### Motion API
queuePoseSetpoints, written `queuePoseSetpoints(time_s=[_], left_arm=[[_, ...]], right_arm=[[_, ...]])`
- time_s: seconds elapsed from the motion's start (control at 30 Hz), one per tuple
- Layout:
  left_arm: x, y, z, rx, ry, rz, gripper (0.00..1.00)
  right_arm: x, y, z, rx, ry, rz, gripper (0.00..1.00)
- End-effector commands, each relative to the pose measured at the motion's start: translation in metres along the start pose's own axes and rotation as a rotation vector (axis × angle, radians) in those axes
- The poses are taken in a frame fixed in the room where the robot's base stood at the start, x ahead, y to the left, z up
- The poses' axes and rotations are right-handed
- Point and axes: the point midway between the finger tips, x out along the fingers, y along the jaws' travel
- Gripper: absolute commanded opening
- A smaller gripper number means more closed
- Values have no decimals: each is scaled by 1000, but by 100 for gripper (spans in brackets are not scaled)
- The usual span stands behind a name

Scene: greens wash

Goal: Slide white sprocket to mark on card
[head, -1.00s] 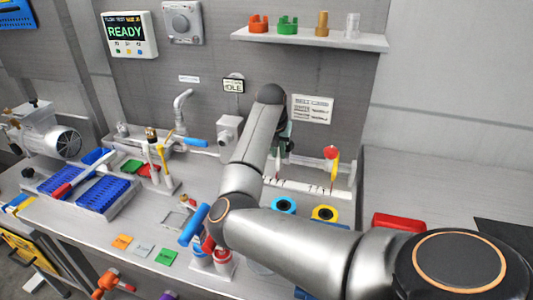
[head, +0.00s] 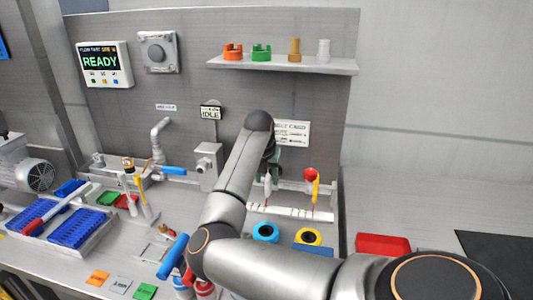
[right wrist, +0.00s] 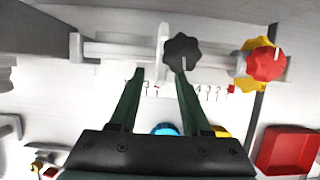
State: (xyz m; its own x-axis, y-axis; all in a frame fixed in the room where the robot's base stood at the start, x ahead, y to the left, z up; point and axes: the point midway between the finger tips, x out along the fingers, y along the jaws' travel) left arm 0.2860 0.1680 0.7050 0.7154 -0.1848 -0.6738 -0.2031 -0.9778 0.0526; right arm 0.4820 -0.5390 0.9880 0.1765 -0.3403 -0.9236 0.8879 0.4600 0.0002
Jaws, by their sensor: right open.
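A white rail carries a thin white upright piece, probably the white sprocket (right wrist: 162,45), seen nearly edge-on in the right wrist view, with a dark lobed knob (right wrist: 183,52) beside it. A yellow sprocket (right wrist: 243,62) with a red lobed knob (right wrist: 267,64) sits at the rail's right end. A numbered scale (right wrist: 205,90) runs below the rail, with a small red mark (right wrist: 231,89). The card (head: 293,133) hangs on the back wall, its text too small to read. My right gripper (right wrist: 160,75) is open, its fingertips just short of the white piece; contact is unclear. My left gripper is out of view.
A blue ring (head: 265,232) and a yellow ring (head: 307,237) stand in front of the rail. A red tray (head: 382,244) is to the right. A tap (head: 160,140) and blue racks (head: 80,225) are left. The counter right of the rail is largely clear.

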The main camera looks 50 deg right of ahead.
Motion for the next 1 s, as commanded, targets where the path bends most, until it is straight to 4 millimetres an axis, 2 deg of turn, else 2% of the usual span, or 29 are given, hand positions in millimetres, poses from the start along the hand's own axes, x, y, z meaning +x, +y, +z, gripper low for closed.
queuePoseSetpoints(time_s=[0.17,0.27,0.5,0.7,0.83,1.0], left_arm=[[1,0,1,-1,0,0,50],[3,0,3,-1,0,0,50],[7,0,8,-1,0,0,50],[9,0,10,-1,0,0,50],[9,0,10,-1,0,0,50],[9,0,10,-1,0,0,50]], right_arm=[[-12,1,0,2,-2,2,48],[-28,1,0,2,-2,5,48],[-82,1,0,2,-3,5,48],[-114,1,0,0,-2,3,48],[-123,0,0,1,-1,1,48],[-126,0,0,0,0,0,48]])
